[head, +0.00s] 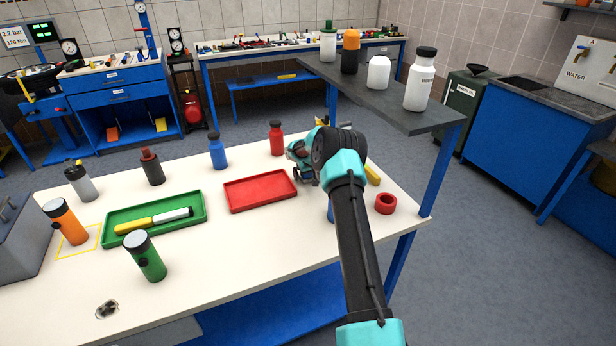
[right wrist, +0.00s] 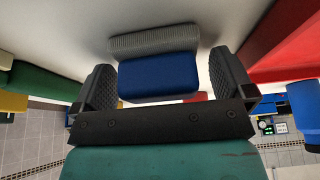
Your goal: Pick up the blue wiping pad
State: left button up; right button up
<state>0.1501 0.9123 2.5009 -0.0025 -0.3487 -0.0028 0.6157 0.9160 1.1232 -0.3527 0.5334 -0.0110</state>
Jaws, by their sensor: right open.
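The blue wiping pad (right wrist: 160,78) shows in the right wrist view as a blue block with a grey ribbed strip along its far side. It is between the two black ridged fingers of my right gripper (right wrist: 161,62), close to both of them. The fingers stand apart, open. In the head view my right gripper (head: 303,158) is low over the white table, just right of the red tray (head: 262,206); I cannot make out the pad there, behind my arm. My left gripper is not in view.
A green tray (head: 112,241) with a yellow-and-white tool stands left. Red (head: 277,140), blue (head: 218,152) and dark bottles line the table's back. A red ring (head: 385,203) lies right of my arm. A raised grey shelf (head: 370,92) with bottles stands behind.

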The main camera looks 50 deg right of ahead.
dwell(0.3)
jog(key=c, duration=0.9)
jog(key=shift+r, duration=0.1)
jog(key=shift+c, duration=0.2)
notch_tip(320, 180, up, 10)
jog(key=shift+f, duration=0.1)
